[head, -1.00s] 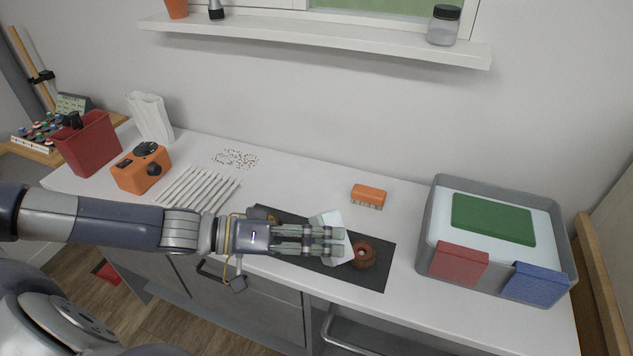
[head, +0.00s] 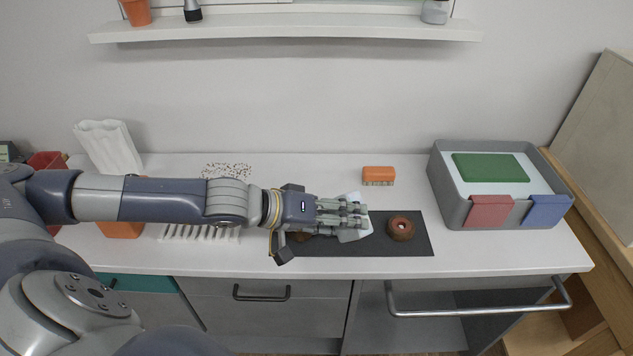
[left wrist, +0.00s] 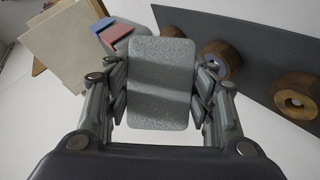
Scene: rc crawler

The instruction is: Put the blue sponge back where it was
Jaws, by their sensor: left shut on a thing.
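My left gripper (head: 350,215) is shut on a pale blue-grey flat pad (head: 357,231), held over the dark mat. In the left wrist view the pad (left wrist: 161,85) is speckled, with rounded corners, between the fingers. A darker blue sponge (head: 546,211) leans on the front rim of a grey tub (head: 452,203) at the right, beside a red sponge (head: 491,211). A green pad (head: 490,167) lies on the tub's pale top. My right gripper is not in view.
A dark mat (head: 420,246) carries a brown ring (head: 400,228) just right of the pad; the wrist view shows more rings (left wrist: 298,95). An orange brush (head: 378,175) stands behind. Counter between brush and tub is clear. White strips (head: 200,233) lie left.

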